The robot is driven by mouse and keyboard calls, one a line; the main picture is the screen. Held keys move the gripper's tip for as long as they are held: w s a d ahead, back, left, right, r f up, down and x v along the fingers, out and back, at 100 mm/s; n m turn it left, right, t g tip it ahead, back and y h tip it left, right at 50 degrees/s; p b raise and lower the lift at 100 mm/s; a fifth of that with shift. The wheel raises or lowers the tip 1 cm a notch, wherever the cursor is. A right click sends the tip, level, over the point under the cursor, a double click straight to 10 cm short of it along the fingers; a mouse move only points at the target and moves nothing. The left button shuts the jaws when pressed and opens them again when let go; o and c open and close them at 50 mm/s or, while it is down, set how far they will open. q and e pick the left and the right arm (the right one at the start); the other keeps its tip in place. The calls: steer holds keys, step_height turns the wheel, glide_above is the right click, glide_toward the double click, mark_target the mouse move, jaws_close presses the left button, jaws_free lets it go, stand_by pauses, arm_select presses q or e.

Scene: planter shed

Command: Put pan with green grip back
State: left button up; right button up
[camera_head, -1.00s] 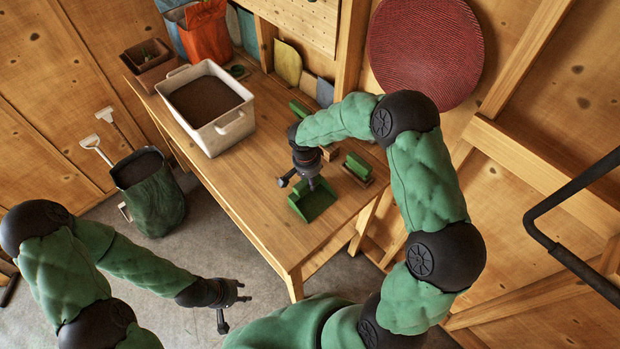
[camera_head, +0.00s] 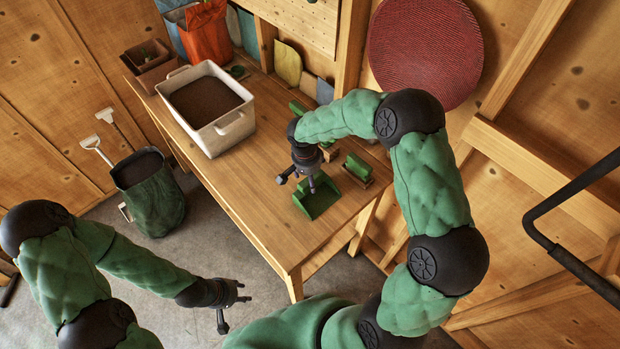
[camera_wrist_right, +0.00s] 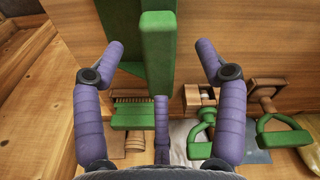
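The green pan (camera_head: 318,203) is at the near end of the wooden bench (camera_head: 250,190), just below my right gripper (camera_head: 305,182). The gripper covers part of it in the head view. In the right wrist view an upright green bar, which looks like the pan's grip (camera_wrist_right: 158,45), stands between the spread purple fingers of my right gripper (camera_wrist_right: 160,48). Gaps show between the bar and both side fingertips. Contact with the middle finger cannot be told. My left gripper (camera_head: 235,300) hangs over the floor, away from the bench, its fingers apart and empty.
A green brush (camera_head: 358,168) sits right of the pan. A white tub of soil (camera_head: 235,125) stands further back. Green-handled tools (camera_wrist_right: 285,132) show in the wrist view. A dark green sack (camera_head: 152,200) stands on the floor. A black bar (camera_head: 570,255) is at right.

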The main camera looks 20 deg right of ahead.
step_height(320, 180, up, 10)
steer(key=a, duration=0.1)
steer(key=shift+s+p, duration=0.25)
steer(key=shift+p, duration=0.15)
